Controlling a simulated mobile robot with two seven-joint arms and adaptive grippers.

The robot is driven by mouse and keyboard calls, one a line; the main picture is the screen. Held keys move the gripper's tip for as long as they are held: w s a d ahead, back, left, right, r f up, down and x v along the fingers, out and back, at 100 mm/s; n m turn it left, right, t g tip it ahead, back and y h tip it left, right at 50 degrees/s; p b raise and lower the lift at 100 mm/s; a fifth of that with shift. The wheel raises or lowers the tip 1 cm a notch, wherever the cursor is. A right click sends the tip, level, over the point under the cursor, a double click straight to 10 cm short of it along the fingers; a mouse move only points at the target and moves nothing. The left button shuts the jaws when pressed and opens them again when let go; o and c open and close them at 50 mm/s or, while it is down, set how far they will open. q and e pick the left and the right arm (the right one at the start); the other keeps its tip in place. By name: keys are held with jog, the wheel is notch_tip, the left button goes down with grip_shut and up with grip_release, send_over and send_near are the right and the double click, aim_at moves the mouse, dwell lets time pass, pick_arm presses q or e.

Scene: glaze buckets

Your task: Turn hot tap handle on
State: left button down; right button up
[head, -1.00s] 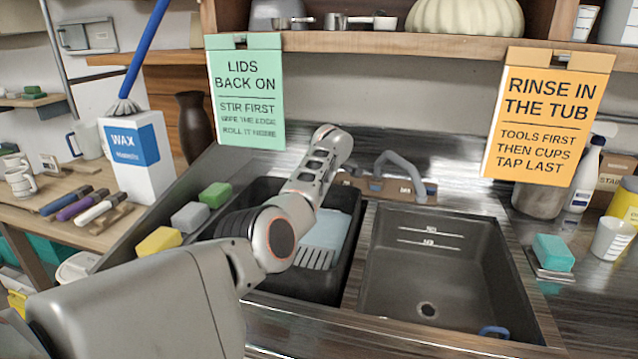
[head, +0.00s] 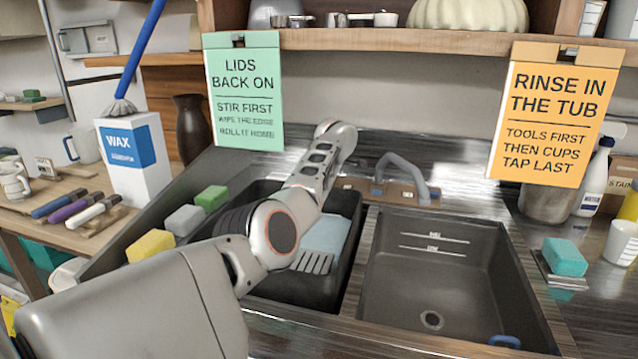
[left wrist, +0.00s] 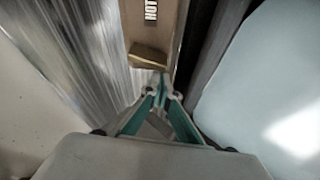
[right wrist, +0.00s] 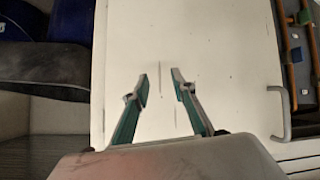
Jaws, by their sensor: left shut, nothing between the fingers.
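The grey curved tap spout (head: 403,168) rises from a brown tap base (head: 405,192) behind the sinks in the head view. In the left wrist view the base (left wrist: 152,34) carries a HOT label (left wrist: 151,10), with a brass-brown hot tap handle (left wrist: 149,57) below it. My left gripper (left wrist: 162,88) is shut and empty, its tips just short of the handle; contact cannot be told. In the head view my left arm hides that gripper and the handle. My right gripper (right wrist: 160,87) is open and empty over a pale panel.
A black tub (head: 300,285) with a pale blue item sits in the left sink, beside the empty right sink (head: 430,270). Sponges (head: 184,219) line the left ledge. Green (head: 243,95) and orange (head: 552,115) signs hang from the shelf above.

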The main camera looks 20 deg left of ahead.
pick_arm(q)
notch_tip(320, 180, up, 10)
dwell(0.6)
jog(key=shift+f, duration=0.1)
dwell(0.3)
